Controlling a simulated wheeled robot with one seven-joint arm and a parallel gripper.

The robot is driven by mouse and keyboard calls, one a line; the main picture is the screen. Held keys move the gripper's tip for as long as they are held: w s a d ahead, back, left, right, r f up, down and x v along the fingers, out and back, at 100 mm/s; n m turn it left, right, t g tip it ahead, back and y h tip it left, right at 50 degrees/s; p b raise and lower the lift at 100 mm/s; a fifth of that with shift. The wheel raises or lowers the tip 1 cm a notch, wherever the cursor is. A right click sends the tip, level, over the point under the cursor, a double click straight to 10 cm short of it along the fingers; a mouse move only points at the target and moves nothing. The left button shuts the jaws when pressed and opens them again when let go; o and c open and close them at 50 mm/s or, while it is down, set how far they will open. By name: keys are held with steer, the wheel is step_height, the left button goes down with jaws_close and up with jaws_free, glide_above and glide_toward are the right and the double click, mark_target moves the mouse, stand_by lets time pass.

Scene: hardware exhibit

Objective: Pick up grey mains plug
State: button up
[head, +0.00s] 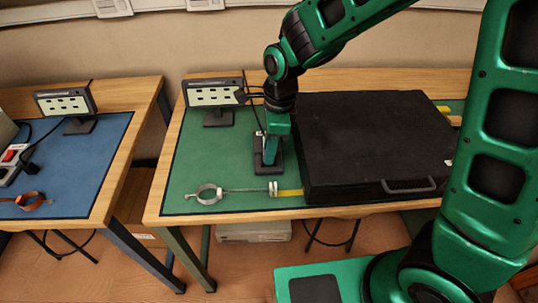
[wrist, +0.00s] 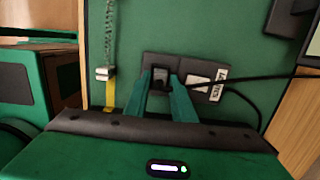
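In the wrist view my gripper (wrist: 160,80) has its two green fingers on either side of a small dark grey piece (wrist: 160,75), which looks like the mains plug. The fingers stand apart; I cannot tell whether they press on it. The piece sits on a dark flat block (wrist: 210,73) with a white printed label. A black cable runs from there to the right. In the head view my gripper (head: 268,152) points down at this dark block (head: 268,168) on the green mat (head: 235,150). There the arm hides most of the plug.
A large black case (head: 370,145) with a front handle stands close right of my gripper. A small display (head: 213,95) stands behind left. A metal ring clamp (head: 209,193) with a rod lies at the front edge. A blue-mat table (head: 80,150) stands at left.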

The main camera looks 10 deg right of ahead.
mark_target(264, 154)
steer(key=c, duration=0.4)
steer(key=shift+o, duration=0.2)
steer(key=shift+r, duration=0.55)
steer(key=r, duration=0.2)
steer(key=a+r, duration=0.1)
steer(key=shift+s+r, duration=0.35)
steer(key=shift+r, duration=0.05)
steer(key=s+a+r, duration=0.6)
steer(key=s+a, duration=0.1)
steer(key=a, duration=0.1)
